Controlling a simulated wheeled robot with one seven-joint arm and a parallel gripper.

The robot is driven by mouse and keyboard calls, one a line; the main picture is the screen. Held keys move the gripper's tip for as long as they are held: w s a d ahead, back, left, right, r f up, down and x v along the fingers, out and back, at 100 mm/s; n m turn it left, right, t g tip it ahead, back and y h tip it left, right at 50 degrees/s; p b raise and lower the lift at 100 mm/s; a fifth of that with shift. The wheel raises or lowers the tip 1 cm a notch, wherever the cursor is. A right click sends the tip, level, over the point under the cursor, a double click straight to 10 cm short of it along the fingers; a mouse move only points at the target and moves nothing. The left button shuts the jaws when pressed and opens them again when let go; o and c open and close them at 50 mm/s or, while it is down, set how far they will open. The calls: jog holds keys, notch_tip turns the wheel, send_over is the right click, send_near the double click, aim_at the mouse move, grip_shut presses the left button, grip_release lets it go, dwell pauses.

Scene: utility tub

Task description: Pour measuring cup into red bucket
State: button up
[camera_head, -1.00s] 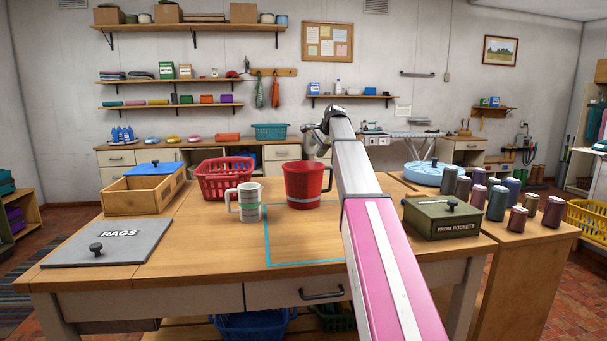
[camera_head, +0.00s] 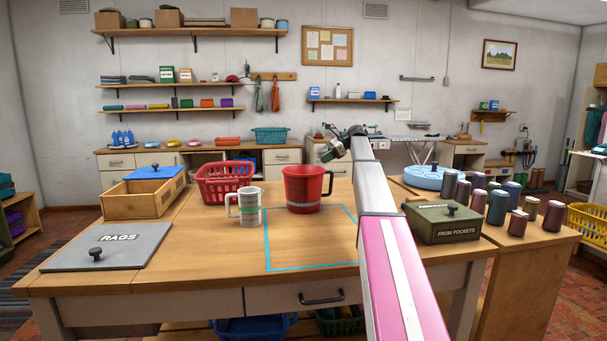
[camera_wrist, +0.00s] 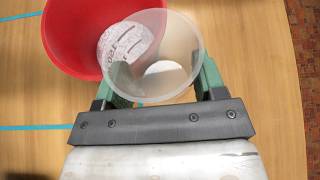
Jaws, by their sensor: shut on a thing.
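In the wrist view the red bucket (camera_wrist: 80,40) is at the upper left. My gripper (camera_wrist: 163,88) has its green fingers on either side of a translucent cup, taken as the measuring cup (camera_wrist: 185,40), and is shut on it. The cup's round mouth overlaps the bucket's edge in that view. A whitish patch with dark printed marks shows on its left side. In the head view the held cup does not show, apparently hidden behind my arm.
A blue taped square (camera_head: 268,240) marks clear table. A green box (camera_head: 441,224) and several dark cans (camera_head: 498,206) stand right.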

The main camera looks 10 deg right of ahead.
jog(key=shift+m+g+y, duration=0.4)
jog(key=shift+m+y, duration=0.1)
jog(key=shift+y, duration=0.4)
jog(key=shift+w+d+f+b, duration=0.15)
jog(key=shift+d+f, duration=0.05)
jog(key=shift+f, duration=0.75)
jog(key=shift+w+d+f+b, duration=0.1)
jog(key=shift+w+d+f, duration=0.1)
jog(key=shift+f, duration=0.8)
jog(key=shift+w+d+f+b, duration=0.1)
jog(key=shift+d+f+b, duration=0.1)
jog(key=shift+f, duration=0.75)
notch_tip(320, 180, up, 6)
jog(key=shift+r, duration=0.25)
notch_tip(320, 180, down, 6)
jog(key=shift+f, duration=0.25)
